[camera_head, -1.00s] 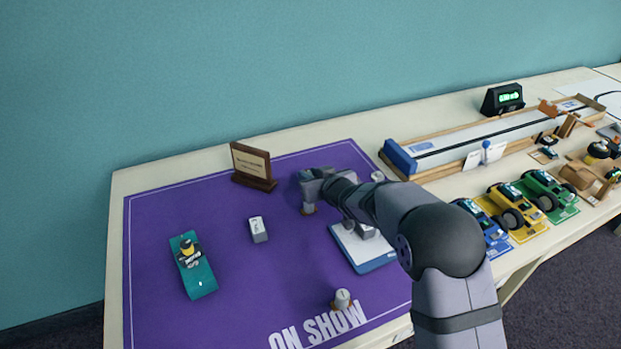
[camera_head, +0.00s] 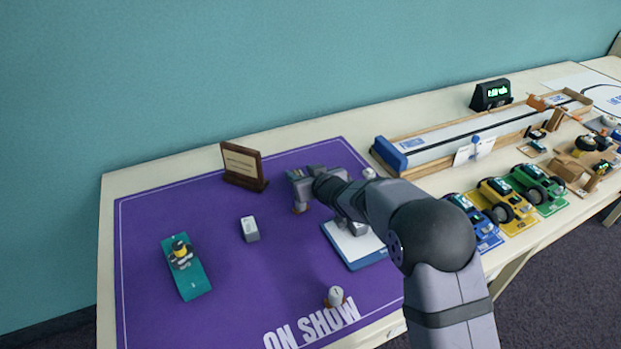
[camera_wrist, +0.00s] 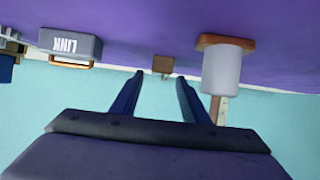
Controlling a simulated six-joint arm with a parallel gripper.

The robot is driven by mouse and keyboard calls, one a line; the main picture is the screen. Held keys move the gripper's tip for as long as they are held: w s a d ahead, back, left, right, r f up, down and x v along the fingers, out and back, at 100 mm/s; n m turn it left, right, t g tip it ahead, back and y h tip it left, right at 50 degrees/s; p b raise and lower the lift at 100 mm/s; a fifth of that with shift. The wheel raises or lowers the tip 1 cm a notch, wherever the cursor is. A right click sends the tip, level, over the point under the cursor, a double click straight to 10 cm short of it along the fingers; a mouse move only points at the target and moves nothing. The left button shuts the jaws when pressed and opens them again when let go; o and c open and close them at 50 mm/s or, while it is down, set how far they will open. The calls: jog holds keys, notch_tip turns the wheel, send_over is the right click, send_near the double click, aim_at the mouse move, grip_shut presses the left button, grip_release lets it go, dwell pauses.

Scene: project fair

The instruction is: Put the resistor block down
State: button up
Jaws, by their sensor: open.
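My gripper (camera_wrist: 158,80) is open, with nothing between its fingers. In the head view my gripper (camera_head: 297,173) is over the back of the purple mat (camera_head: 200,220), right of the plaque. A pale cylinder on a brown base (camera_wrist: 222,68) stands beside the fingers in the wrist view. A grey block marked LINK (camera_wrist: 70,43) is on the other side, apart from the fingers. A small pale block (camera_head: 250,229) lies on the mat in the head view; its label is too small to read. I cannot tell which block is the resistor block.
A wooden plaque (camera_head: 243,165) stands at the mat's back. A teal board (camera_head: 192,284) lies at the left, a clipboard (camera_head: 355,249) partly under my arm, and a knobbed piece (camera_head: 335,297) at the front. Model cars (camera_head: 505,203) and a long track (camera_head: 450,148) are at the right.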

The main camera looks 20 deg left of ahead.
jog(key=v, duration=1.2)
dwell(0.3)
jog(key=shift+d+r, duration=0.1)
jog(key=shift+d, duration=0.2)
jog(key=s+d+r+m+g+h+p, duration=0.1)
jog(key=s+d+r+m+h+p, duration=0.2)
jog(key=d, duration=0.5)
jog(key=d+h+p, duration=0.2)
jog(key=d+p, duration=0.3)
jog(key=d, duration=0.2)
jog(key=s+d+r+m+g+h+p, duration=0.1)
jog(key=s+d+r+m+h+p, duration=0.2)
jog(key=d, duration=0.5)
jog(key=s+d+r+m+g+p, duration=0.1)
jog(key=s+d+g+p, duration=0.1)
jog(key=s, duration=0.4)
jog(key=s+d+r+m+g+p, duration=0.1)
jog(key=s+d+g+p, duration=0.1)
jog(key=s+d+p, duration=0.2)
jog(key=s+d+r+m+g+h+p, duration=0.1)
jog(key=s+d+g+p, duration=0.2)
jog(key=s, duration=0.7)
jog(key=shift+d+r+p, duration=0.3)
jog(key=shift+d, duration=0.55)
jog(key=shift+s, duration=0.15)
